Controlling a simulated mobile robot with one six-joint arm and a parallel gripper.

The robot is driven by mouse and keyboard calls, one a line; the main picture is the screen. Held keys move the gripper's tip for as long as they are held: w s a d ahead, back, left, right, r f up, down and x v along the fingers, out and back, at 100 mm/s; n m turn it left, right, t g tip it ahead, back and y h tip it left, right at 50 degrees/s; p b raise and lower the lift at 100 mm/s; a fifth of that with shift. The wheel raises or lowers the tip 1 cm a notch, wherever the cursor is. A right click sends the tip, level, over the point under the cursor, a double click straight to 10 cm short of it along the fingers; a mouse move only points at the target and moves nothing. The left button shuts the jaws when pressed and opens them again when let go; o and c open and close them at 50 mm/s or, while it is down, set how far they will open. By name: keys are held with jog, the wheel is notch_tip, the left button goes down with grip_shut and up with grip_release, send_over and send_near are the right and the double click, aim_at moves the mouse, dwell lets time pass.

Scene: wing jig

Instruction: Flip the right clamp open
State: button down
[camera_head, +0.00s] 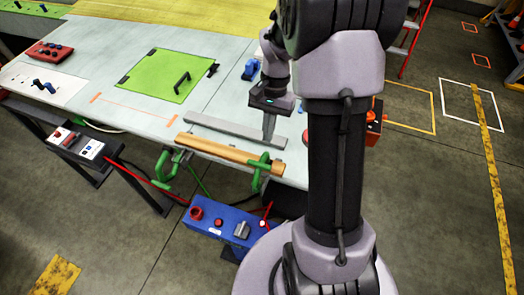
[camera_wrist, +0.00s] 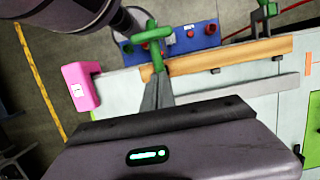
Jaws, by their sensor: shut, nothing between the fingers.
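The right clamp (camera_head: 260,172) is green and sits at the table's front edge, at the right end of a wooden bar (camera_head: 218,149). In the wrist view the clamp (camera_wrist: 152,42) shows a crossbar and an arm reaching over the end of the bar. I cannot tell whether it is fastened or loose. My gripper (camera_head: 268,136) points down over the table, just behind the clamp. In the wrist view its shut, empty fingers (camera_wrist: 157,80) appear close to the clamp's arm; contact cannot be told. The left clamp (camera_head: 172,164) is also green, at the bar's left part.
A grey strip (camera_head: 235,131) lies behind the wooden bar. A green panel (camera_head: 172,76) with a black handle lies farther back. A blue control box (camera_head: 225,222) is below the front edge. A pink block (camera_wrist: 80,86) is near the table's end.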

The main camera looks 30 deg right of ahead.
aim_at(261, 161)
jog(key=x, duration=0.3)
jog(key=shift+s+a+f, duration=0.1)
jog(key=shift+s+a, duration=0.05)
jog(key=shift+a, duration=0.05)
jog(key=shift+s+a, duration=0.75)
jog(key=shift+a, duration=0.25)
jog(key=shift+s+a, duration=0.35)
jog(key=shift+a, duration=0.05)
jog(key=shift+a+b, duration=0.1)
jog(key=shift+b, duration=0.3)
